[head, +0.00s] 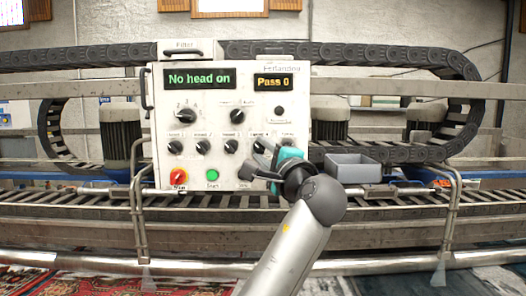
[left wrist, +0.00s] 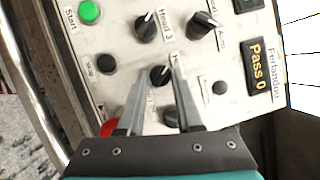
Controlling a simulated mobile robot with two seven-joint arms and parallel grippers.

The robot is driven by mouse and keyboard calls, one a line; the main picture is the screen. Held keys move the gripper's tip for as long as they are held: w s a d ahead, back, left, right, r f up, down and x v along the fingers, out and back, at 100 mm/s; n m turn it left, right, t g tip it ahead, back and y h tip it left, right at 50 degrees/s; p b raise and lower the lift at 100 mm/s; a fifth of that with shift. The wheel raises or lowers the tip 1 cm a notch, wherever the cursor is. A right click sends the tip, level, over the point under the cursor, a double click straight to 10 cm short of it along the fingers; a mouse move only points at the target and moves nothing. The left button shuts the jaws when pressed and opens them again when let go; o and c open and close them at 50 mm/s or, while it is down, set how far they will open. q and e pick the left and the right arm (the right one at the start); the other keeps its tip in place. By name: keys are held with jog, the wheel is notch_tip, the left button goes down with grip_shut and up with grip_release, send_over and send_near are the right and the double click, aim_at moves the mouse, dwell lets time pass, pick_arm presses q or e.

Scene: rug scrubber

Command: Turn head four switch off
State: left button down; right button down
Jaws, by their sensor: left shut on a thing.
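The control panel (head: 220,105) is a white box with rows of black rotary knobs; its display (head: 199,78) reads "No head on". My left gripper (head: 262,148) reaches the right part of the lower knob row. In the left wrist view, my left gripper (left wrist: 161,75) has its two fingers on either side of a black knob, the head four switch (left wrist: 160,75), and is shut on it. Its label is partly hidden by a finger. The head 3 knob (left wrist: 146,23) is just above it. Another black knob (left wrist: 171,116) lies between the fingers, nearer the palm. My right gripper is not in view.
A red switch (head: 178,176) and a green start button (head: 212,174) sit low on the panel. A second display (head: 273,82) reads "Pass 0". A grey bin (head: 354,168) stands right of the panel. Metal rails and a cable chain (head: 400,57) run behind.

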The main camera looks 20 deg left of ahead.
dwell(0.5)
pick_arm(q)
jog(key=c, duration=0.6)
grip_release()
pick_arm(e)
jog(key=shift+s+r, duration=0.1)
